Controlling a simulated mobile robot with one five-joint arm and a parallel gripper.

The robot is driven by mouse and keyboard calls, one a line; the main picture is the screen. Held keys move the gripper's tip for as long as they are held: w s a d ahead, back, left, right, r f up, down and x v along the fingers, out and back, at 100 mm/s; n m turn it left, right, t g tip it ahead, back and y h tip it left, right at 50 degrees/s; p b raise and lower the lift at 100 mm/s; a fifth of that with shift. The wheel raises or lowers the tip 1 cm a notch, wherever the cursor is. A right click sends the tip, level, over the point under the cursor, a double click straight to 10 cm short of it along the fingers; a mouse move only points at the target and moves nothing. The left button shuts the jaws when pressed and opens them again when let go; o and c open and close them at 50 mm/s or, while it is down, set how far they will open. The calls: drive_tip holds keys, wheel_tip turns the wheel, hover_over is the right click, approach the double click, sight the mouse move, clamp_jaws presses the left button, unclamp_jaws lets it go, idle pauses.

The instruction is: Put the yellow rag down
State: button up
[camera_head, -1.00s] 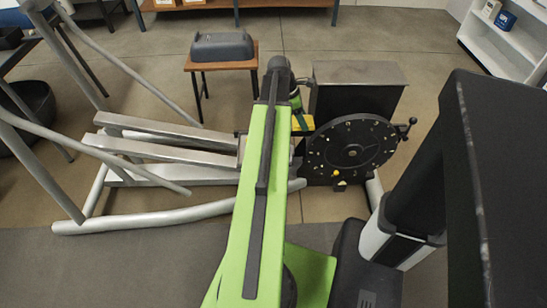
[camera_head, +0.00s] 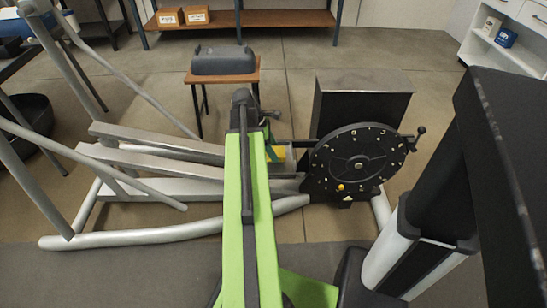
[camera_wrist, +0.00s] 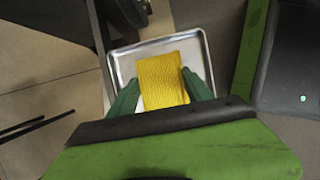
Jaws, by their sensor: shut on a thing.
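The yellow rag (camera_wrist: 162,84) is between the two green fingers of my gripper (camera_wrist: 160,79) in the wrist view. The gripper is shut on it. Behind the rag is a shallow metal tray (camera_wrist: 124,64) with a raised rim, and the rag shows inside the tray's outline. I cannot tell whether the rag touches the tray floor. In the head view my green arm hides most of the gripper, and a little yellow (camera_head: 276,154) shows just right of it.
A black disc with a crank (camera_head: 358,160) stands right of my arm, before a dark metal box (camera_head: 361,98). Silver rails and tubes (camera_head: 150,238) of the machine frame lie left. A small stool (camera_head: 225,77) with a grey piece on it is behind. Open floor lies beyond.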

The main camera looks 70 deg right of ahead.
wheel_tip(320, 180, down, 3)
drive_tip(key=shift+r+b, duration=0.2)
drive_tip(key=shift+b, duration=0.35)
drive_tip(key=shift+r, duration=0.2)
drive_tip(key=shift+f, duration=0.1)
drive_tip(key=o, duration=1.2)
drive_tip(key=shift+r+p, duration=0.4)
drive_tip(key=shift+p, duration=0.1)
drive_tip(key=p+v, duration=1)
drive_tip(key=v, duration=0.1)
drive_tip(key=shift+w+a+r, duration=0.1)
drive_tip(key=shift+w+r, duration=0.05)
drive_tip(key=shift+w, duration=0.05)
